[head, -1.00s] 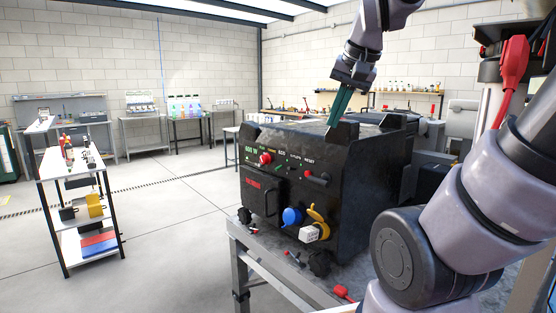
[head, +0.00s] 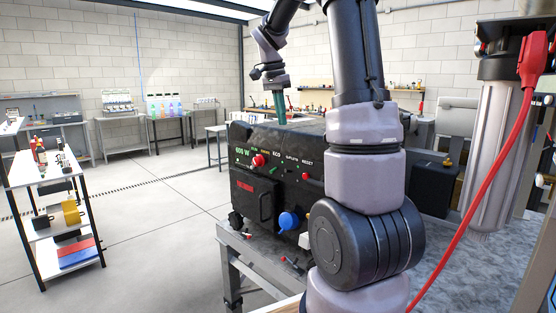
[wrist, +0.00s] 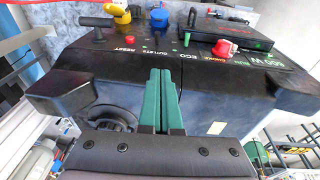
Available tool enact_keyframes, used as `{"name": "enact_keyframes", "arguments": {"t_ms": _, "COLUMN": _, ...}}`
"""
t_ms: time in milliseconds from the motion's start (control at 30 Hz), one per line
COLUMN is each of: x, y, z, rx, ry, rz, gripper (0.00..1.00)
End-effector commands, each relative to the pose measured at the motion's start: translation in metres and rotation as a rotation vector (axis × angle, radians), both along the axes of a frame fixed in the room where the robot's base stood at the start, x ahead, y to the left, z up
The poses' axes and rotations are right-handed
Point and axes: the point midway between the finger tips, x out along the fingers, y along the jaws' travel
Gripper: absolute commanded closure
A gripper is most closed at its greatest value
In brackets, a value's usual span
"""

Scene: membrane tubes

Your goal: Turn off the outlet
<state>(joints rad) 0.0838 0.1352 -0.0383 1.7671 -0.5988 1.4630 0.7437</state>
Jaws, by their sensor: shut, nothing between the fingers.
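A black generator box (head: 258,198) stands on a grey bench, its front panel lettered 600 W, ECO, OUTLETS and RESET. The OUTLETS label (wrist: 150,51) and a small green light (wrist: 174,50) beside it show in the wrist view. A red knob (head: 258,160) is on the panel's left; it also shows in the wrist view (wrist: 225,48). A black lever handle (wrist: 95,22) is at upper left there. My gripper (head: 280,120) points down over the box top, shut and empty. Its green fingers (wrist: 159,72) lie together in the wrist view, and their contact with the box is unclear.
A blue socket cap (head: 288,221) sticks out of the box front. A red cable (head: 470,235) hangs at the right near a grey cylinder (head: 492,160). A white shelf cart (head: 58,182) stands at the left. The floor between cart and bench is clear. My arm hides the box's right side.

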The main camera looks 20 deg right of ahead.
Motion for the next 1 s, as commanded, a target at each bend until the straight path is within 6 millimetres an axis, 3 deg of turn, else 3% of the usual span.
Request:
{"name": "enact_keyframes", "arguments": {"t_ms": 267, "x": 0.0, "y": 0.0, "z": -0.001, "rx": 0.001, "ry": 0.001, "rz": 0.001, "gripper": 1.0}}
{"name": "enact_keyframes", "arguments": {"t_ms": 433, "x": -0.001, "y": -0.002, "z": -0.013, "rx": 0.001, "ry": 0.003, "rz": 0.0, "gripper": 1.0}}
{"name": "enact_keyframes", "arguments": {"t_ms": 867, "x": -0.002, "y": -0.017, "z": -0.099, "rx": 0.003, "ry": 0.004, "rz": -0.001, "gripper": 1.0}}
{"name": "enact_keyframes", "arguments": {"t_ms": 1000, "x": -0.008, "y": -0.012, "z": -0.119, "rx": 0.002, "ry": 0.002, "rz": 0.004, "gripper": 1.0}}
